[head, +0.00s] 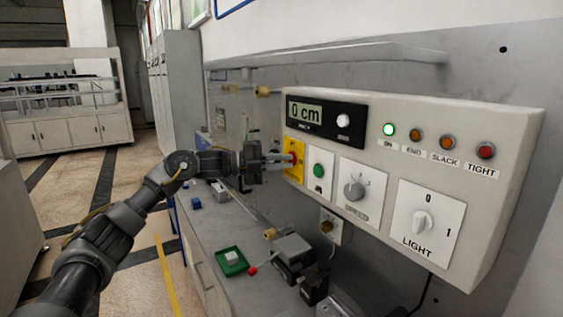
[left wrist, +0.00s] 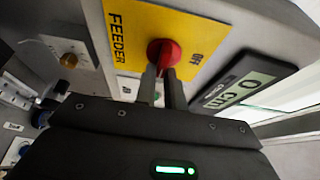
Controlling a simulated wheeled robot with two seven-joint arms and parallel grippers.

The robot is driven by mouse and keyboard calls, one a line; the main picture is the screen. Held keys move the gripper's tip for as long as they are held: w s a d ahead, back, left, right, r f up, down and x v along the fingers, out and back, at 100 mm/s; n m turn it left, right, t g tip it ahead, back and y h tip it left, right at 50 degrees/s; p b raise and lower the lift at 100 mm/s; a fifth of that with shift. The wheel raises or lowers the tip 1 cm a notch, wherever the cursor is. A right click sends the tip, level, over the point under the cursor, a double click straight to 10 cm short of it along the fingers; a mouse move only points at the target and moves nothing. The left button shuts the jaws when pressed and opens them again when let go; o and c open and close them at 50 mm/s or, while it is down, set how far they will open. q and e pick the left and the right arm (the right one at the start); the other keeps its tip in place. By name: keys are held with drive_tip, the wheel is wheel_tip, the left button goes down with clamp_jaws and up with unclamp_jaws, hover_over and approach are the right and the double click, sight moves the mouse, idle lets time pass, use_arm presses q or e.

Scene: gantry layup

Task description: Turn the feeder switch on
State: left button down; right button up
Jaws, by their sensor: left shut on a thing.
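The feeder switch is a red rotary knob (left wrist: 164,53) on a yellow plate (left wrist: 187,28) marked FEEDER, with a position word printed beside the knob. In the head view the yellow plate (head: 294,169) is at the left end of the grey control box (head: 380,120). My left gripper (head: 284,160) reaches it from the left and is shut on the red knob. The left wrist view shows both fingers (left wrist: 165,78) at the knob, covering part of it. My right gripper is not in view.
Beside the switch are a green button (head: 319,170), a grey speed knob (head: 354,190) and a white LIGHT switch (head: 423,221). The display (head: 306,110) reads 0 cm, and the green ON lamp (head: 388,129) is lit. A bench below holds a green tray (head: 231,272) and small devices.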

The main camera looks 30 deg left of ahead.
use_arm(q)
drive_tip(key=c, duration=1.5)
unclamp_jaws()
drive_tip(key=b+v, duration=0.4)
drive_tip(key=v, duration=0.6)
drive_tip(key=shift+s+a, duration=0.25)
drive_tip(key=shift+a, duration=0.05)
drive_tip(key=shift+f, duration=0.1)
